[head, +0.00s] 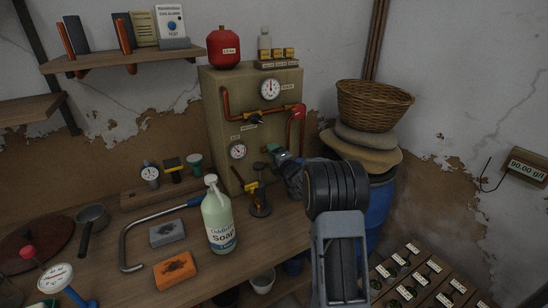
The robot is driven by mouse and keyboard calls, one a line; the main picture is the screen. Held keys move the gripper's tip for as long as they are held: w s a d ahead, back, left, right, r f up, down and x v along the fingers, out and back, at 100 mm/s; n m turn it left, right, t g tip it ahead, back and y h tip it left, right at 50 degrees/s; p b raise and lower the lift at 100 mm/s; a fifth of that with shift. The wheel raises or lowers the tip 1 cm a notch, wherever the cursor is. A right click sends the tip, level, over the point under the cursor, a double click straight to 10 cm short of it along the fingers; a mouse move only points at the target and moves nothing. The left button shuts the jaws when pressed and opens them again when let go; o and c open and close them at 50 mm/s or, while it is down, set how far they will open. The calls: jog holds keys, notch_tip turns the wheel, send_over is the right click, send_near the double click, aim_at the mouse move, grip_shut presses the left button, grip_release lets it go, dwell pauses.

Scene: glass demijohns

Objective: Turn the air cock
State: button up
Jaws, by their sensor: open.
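A tan panel (220,85) stands at the back of the bench with copper-red pipes (226,104) and two round gauges, an upper one (270,90) and a lower one (237,151). A small cock with a dark and yellow handle (255,119) sits on the pipe between the gauges. A yellow-handled fitting (250,187) is lower, in front of the panel. Small labels are too small to read, so I cannot tell which is the air cock. My gripper (272,157) is open before the panel's lower right, above a dark stand (260,207). My arm hides part of the panel's right side.
A blue barrel (378,205) with sacks and a basket (372,105) stands right. A bottle crate (425,275) is lower right.

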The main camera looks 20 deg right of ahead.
jog(key=s+d+b, duration=0.1)
jog(key=s+b, duration=0.1)
jog(key=s, duration=1.1)
jog(key=shift+s+d, duration=0.25)
jog(key=shift+s, duration=0.1)
